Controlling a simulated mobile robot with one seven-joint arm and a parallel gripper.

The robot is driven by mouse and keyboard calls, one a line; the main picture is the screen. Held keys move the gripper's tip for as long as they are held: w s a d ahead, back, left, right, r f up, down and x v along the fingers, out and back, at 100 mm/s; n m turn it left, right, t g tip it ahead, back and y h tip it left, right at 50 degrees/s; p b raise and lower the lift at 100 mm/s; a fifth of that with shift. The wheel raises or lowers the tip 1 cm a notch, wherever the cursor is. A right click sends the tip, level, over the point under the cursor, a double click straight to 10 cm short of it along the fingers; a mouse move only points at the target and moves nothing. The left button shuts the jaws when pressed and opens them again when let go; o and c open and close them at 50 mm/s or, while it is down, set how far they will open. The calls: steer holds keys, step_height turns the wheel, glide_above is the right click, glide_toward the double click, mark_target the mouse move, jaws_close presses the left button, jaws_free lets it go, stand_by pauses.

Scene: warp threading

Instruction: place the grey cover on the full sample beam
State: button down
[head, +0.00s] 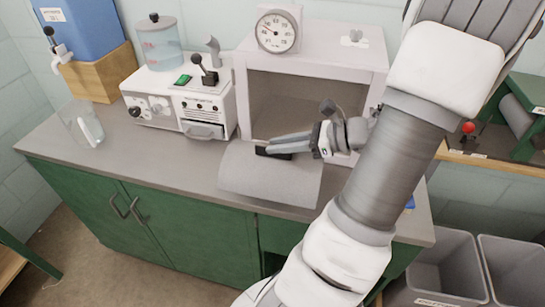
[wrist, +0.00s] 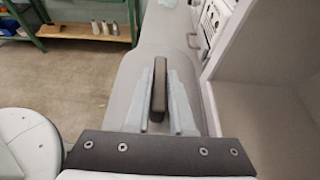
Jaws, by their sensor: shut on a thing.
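The grey cover (head: 255,182) is a wide, smoothly curved sheet in front of the open white cabinet, at the counter's front edge. It has a dark bar handle (wrist: 158,92) on top. My gripper (head: 283,146) reaches in from the right and is shut on that handle, with one pale finger on each side in the wrist view. The cover's curved top also shows in the wrist view (wrist: 128,82). I cannot tell whether the cover rests on something or hangs just above the counter. No sample beam can be made out; anything under the cover is hidden.
The white cabinet (head: 315,38) with a dial stands close behind the cover. A white machine (head: 165,100) with knobs stands to its left, and a clear beaker (head: 82,125) farther left. Grey bins (head: 440,268) stand at lower right. The counter's left part (head: 130,155) is mostly free.

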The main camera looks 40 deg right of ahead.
mark_target(275, 155)
steer(key=w+f, duration=0.1)
steer(key=w, duration=0.1)
steer(key=shift+w+d+f, duration=0.35)
steer(key=shift+d, duration=0.05)
steer(key=shift+f+b, duration=0.7)
steer(key=shift+f, duration=1.25)
steer(key=shift+f, duration=0.15)
steer(key=c, duration=0.8)
jaws_free()
steer(key=shift+o, duration=0.2)
